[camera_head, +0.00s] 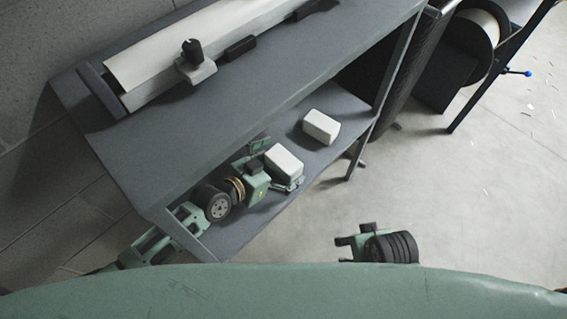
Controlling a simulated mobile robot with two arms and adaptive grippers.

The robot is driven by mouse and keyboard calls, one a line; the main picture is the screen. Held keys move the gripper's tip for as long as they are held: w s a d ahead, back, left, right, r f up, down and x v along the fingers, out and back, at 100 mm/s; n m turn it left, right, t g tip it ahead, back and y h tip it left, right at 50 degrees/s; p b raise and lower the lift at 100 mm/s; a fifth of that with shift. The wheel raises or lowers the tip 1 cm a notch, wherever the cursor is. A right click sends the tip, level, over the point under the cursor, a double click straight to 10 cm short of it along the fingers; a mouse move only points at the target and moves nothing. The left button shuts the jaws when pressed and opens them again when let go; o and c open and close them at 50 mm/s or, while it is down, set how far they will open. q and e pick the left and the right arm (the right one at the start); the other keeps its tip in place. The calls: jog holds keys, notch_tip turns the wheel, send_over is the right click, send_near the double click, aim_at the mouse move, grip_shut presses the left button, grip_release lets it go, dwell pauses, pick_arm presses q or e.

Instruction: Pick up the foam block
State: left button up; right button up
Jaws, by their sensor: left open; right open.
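Two white blocks are on the lower shelf, and I cannot tell which is the foam block. The nearer white block (284,163) is at my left gripper (277,165), which is open, with one finger on either side of it; I cannot tell whether they touch it. The other white block (321,127) lies apart on the shelf, up and right of the gripper, near the right edge. My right gripper (354,236) is open and empty, over the floor right of the shelf. Its lower part is hidden behind my green body.
The grey bench (225,95) has an upper top that overhangs the lower shelf (240,232). A long white panel (190,45) with dark fittings lies on the top. A bench leg (357,155) stands at the shelf's right end.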

pick_arm(q)
jog(key=shift+c, duration=0.3)
jog(key=c, duration=1)
jog(key=shift+o, duration=0.2)
jog(key=shift+r, duration=0.1)
